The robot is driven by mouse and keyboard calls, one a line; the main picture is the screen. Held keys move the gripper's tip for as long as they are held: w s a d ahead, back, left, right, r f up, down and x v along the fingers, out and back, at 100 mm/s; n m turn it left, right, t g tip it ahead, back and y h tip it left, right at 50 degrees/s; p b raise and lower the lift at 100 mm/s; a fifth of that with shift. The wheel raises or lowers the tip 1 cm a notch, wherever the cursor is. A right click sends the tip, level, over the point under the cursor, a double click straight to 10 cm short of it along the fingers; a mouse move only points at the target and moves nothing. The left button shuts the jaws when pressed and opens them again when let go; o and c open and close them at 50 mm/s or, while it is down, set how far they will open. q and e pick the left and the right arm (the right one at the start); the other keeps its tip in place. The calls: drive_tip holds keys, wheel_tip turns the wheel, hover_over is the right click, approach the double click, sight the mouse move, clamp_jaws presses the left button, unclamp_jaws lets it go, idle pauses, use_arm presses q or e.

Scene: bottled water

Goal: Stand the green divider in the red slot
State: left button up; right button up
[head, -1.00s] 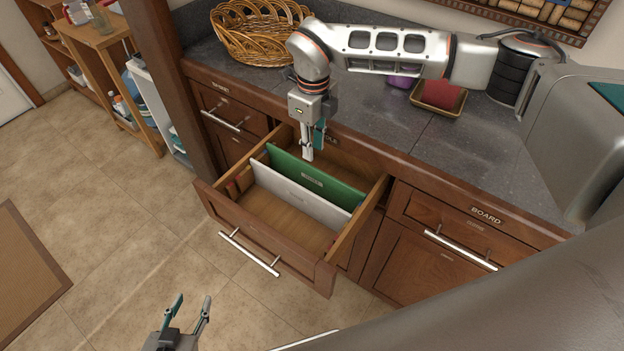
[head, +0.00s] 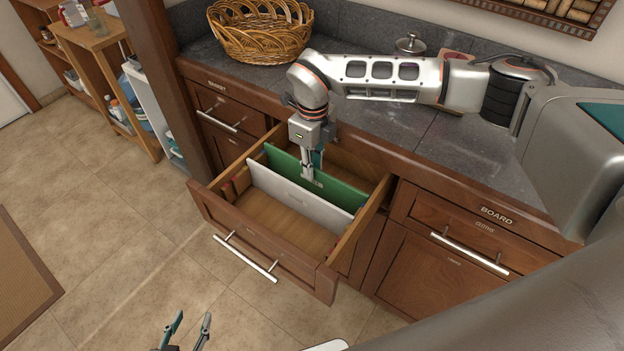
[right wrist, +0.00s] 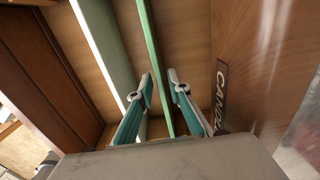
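The green divider (head: 345,193) stands upright across the open drawer (head: 262,232), behind and apart from a white divider (head: 290,198). My right gripper (head: 312,178) points down over the green divider's middle. In the right wrist view its fingers (right wrist: 160,78) are apart, one on each side of the green divider (right wrist: 152,45), with gaps visible. Small red marks (head: 228,189) show on the drawer's left inner wall, in front of the white divider's end; the slot itself is too small to make out. My left gripper (head: 190,328) is open and empty over the floor, partly cut off.
The drawer's front panel and side walls stand around the dividers. The countertop (head: 400,130) is behind, with a wicker basket (head: 260,38) at back left. A closed drawer labelled BOARD (head: 470,240) is to the right. The drawer's front compartment is empty.

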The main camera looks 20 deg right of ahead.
clamp_jaws()
use_arm(q)
drive_tip(key=shift+r, duration=0.1)
use_arm(e)
drive_tip(key=shift+r, duration=0.1)
drive_tip(key=shift+r+p, duration=2.65)
drive_tip(key=shift+r, duration=1.05)
use_arm(q)
drive_tip(key=shift+y, duration=0.3)
drive_tip(key=shift+s+a+r+p, duration=0.1)
drive_tip(key=shift+a+r+p, duration=0.35)
drive_tip(key=shift+r, duration=0.45)
drive_tip(key=shift+s+a+r+p, duration=0.2)
drive_tip(key=shift+r+p, duration=0.3)
drive_tip(key=shift+r, duration=0.45)
drive_tip(key=shift+s+a+r+p, duration=0.1)
drive_tip(key=shift+a+r+p, duration=0.35)
drive_tip(key=shift+r, duration=0.45)
use_arm(e)
drive_tip(key=shift+r, duration=2.25)
use_arm(q)
drive_tip(key=shift+d, duration=0.15)
drive_tip(key=shift+w, duration=0.15)
